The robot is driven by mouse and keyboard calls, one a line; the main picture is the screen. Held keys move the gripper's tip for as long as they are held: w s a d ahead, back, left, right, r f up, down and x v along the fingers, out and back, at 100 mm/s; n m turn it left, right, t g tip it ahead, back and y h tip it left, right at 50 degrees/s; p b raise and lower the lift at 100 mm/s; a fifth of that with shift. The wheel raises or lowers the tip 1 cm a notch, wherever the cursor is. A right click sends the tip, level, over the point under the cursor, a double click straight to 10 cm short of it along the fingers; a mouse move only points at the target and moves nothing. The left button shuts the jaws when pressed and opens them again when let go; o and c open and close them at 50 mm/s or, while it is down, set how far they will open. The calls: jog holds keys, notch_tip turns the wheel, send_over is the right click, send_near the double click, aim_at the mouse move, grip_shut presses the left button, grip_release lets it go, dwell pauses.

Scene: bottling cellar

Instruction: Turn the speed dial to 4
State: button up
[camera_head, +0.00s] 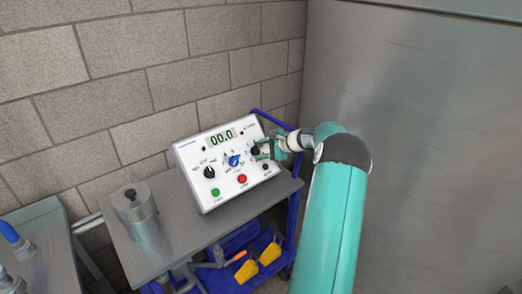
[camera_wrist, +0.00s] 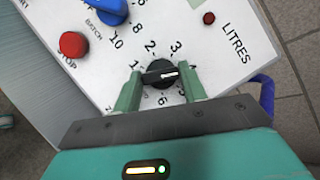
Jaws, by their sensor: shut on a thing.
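The speed dial (camera_wrist: 160,73) is a small black knob with a bar grip, on a white panel marked with numbers. In the wrist view my gripper (camera_wrist: 161,80) is shut on it, one green finger at each end of the bar. The white mark on the bar points right, about toward the 4, which is partly hidden by the right finger. The 1, 2, 3 and 6 show around the knob. In the head view my gripper (camera_head: 267,149) reaches the dial (camera_head: 255,149) from the right, at the right side of the white control box (camera_head: 217,196).
A metal canister (camera_head: 138,213) stands left on the cart. A grey wall (camera_head: 430,130) is at right.

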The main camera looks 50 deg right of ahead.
jog(key=o, duration=1)
jog(key=shift+a, duration=0.1)
jog(key=shift+s, duration=0.1)
jog(key=shift+s+d+r, duration=0.2)
jog(key=shift+s+d, duration=0.05)
jog(key=v, duration=1.3)
